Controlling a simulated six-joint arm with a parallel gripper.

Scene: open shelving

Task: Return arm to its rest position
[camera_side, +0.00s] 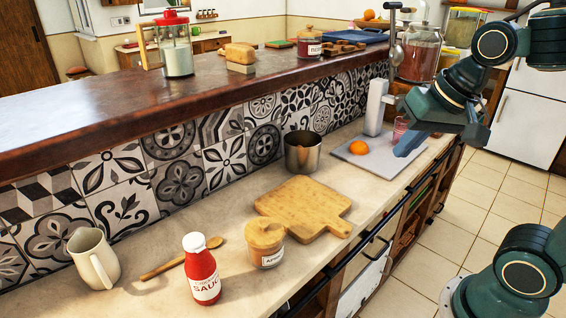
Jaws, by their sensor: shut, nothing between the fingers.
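My gripper (408,140) is at the right of the side view, above the far end of the lower counter (225,235). It points down and left, just right of an orange (358,147) that lies on a grey board (350,158). The gripper is shut and holds nothing. A pinkish glass (400,127) stands close behind it, partly hidden by it.
A metal pot (302,152), a wooden cutting board (303,207), a lidded jar (265,245), a red sauce bottle (201,270), a wooden spoon (170,264) and a cream pitcher (93,258) stand along the counter. A raised wooden ledge (110,105) runs behind. Open floor lies right.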

